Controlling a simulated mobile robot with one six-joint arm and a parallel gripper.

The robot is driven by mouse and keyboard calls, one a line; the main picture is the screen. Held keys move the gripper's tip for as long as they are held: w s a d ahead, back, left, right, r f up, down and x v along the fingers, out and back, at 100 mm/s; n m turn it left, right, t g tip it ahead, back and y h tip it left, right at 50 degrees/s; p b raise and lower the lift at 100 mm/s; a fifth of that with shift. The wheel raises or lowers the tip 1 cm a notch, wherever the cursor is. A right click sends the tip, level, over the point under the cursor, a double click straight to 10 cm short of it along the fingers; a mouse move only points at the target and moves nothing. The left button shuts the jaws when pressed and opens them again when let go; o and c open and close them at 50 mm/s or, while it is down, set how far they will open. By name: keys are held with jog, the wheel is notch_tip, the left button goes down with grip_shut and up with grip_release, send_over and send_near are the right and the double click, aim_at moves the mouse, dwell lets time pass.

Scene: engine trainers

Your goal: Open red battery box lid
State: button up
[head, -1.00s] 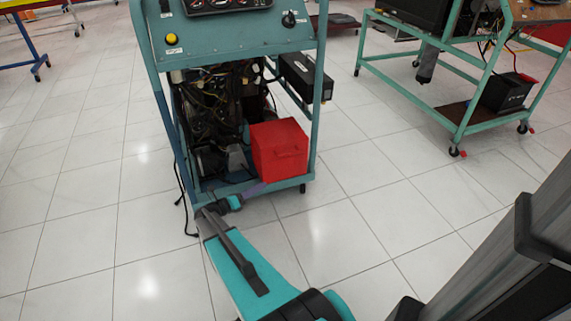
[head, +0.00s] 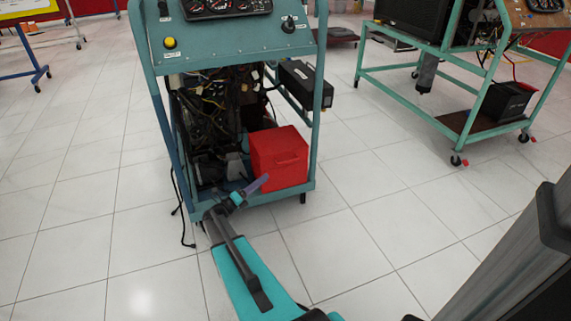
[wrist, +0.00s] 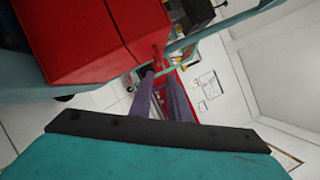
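The red battery box (head: 278,165) sits on the lower right of the teal engine stand, its lid looking closed. A handle (head: 287,162) shows on its front face. In the wrist view the red box (wrist: 85,40) fills the upper left, tilted, with a seam line across it. My gripper (head: 264,183) is just in front of the box's lower left front, with purple fingers. In the wrist view my gripper's two fingers (wrist: 160,82) stand apart with nothing held between them. A small red part shows beyond the fingertips; I cannot tell whether they touch it.
The engine stand (head: 230,40) has a gauge panel above and an exposed engine left of the box. Its right post (head: 317,110) rises close beside the box. Another teal stand (head: 440,75) is at the right. The tiled floor (head: 380,220) between is clear.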

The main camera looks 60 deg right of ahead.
aim_at(279, 149)
jog(key=b+x, duration=0.4)
jog(key=x, duration=0.8)
jog(key=shift+s+d, duration=0.15)
jog(key=shift+d, duration=0.1)
jog(key=shift+d+r, duration=0.15)
jog(key=shift+d, duration=0.1)
jog(key=shift+s, duration=0.1)
grip_shut()
dwell(0.8)
jog(key=shift+d, duration=0.15)
